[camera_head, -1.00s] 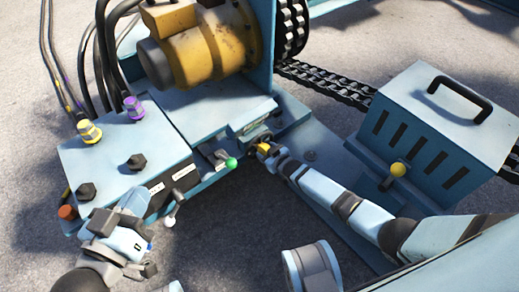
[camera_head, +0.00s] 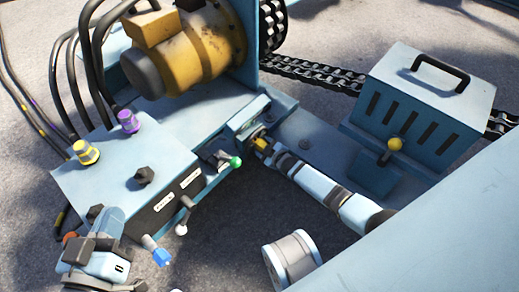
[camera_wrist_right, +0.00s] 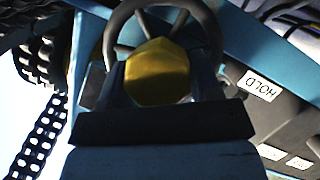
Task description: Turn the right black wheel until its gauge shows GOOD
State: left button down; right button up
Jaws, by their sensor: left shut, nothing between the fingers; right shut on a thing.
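A black spoked wheel (camera_wrist_right: 205,25) fills the upper middle of the right wrist view. A yellow faceted piece (camera_wrist_right: 157,72) is in front of its centre, between the fingers of my right gripper (camera_wrist_right: 160,95). In the head view my right gripper (camera_head: 262,146) is shut on this yellow piece beside the blue base. The wheel itself is not clear there, and I see no gauge reading. My left gripper (camera_head: 108,225) is at the lower left, at the near end of the blue control box (camera_head: 95,180), shut and empty; its fingertips are partly unclear.
The box carries a black knob (camera_head: 144,175), yellow and purple connectors and cables. Levers with a green ball (camera_head: 235,162) and a blue tip (camera_head: 158,254) stand near its front. A vented case (camera_head: 430,95) and yellow-knobbed lever (camera_head: 395,145) are at right; a chain runs behind.

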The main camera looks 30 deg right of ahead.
pick_arm(q)
jog(key=shift+a+f, duration=0.1)
jog(key=shift+a, duration=0.1)
pick_arm(e)
jog(key=shift+n, duration=0.3)
dwell(0.3)
jog(key=o, duration=1.3)
jog(key=shift+s, duration=0.1)
pick_arm(q)
notch_tip(320, 180, up, 9)
jog(key=t+p, duration=0.3)
jog(key=p, duration=0.2)
jog(key=shift+s+a+f+n+p, duration=0.15)
jog(key=shift+a+f+n+p, duration=0.05)
jog(key=shift+a+n+p, duration=0.2)
pick_arm(e)
jog(key=v, duration=1.3)
jog(key=shift+s+a+f, duration=0.1)
jog(key=shift+s+a, duration=0.05)
jog(key=shift+s, duration=0.25)
